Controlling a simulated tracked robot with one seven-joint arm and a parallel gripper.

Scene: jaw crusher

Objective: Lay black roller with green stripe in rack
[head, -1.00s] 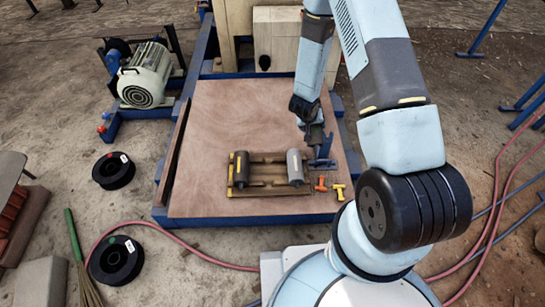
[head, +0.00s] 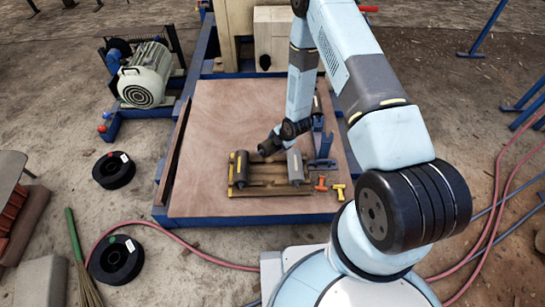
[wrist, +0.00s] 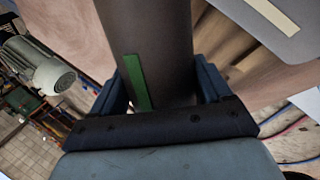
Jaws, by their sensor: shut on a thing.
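The black roller with green stripe (wrist: 150,40) fills the middle of the wrist view, with the green stripe lying along its side. My gripper (wrist: 160,88) is shut on it, one blue finger on each side. In the head view my gripper (head: 274,144) is low over the back of the wooden rack (head: 265,187). The held roller is hard to make out there. The rack holds a dark roller with a yellow mark (head: 238,169) at its left end and a grey roller (head: 295,167) at its right end. The middle of the rack between them looks empty.
A blue stand (head: 322,143) is just right of the rack on the wooden board (head: 225,120). Orange (head: 321,184) and yellow (head: 339,191) pieces lie at the rack's front right. The board behind and left of the rack is clear.

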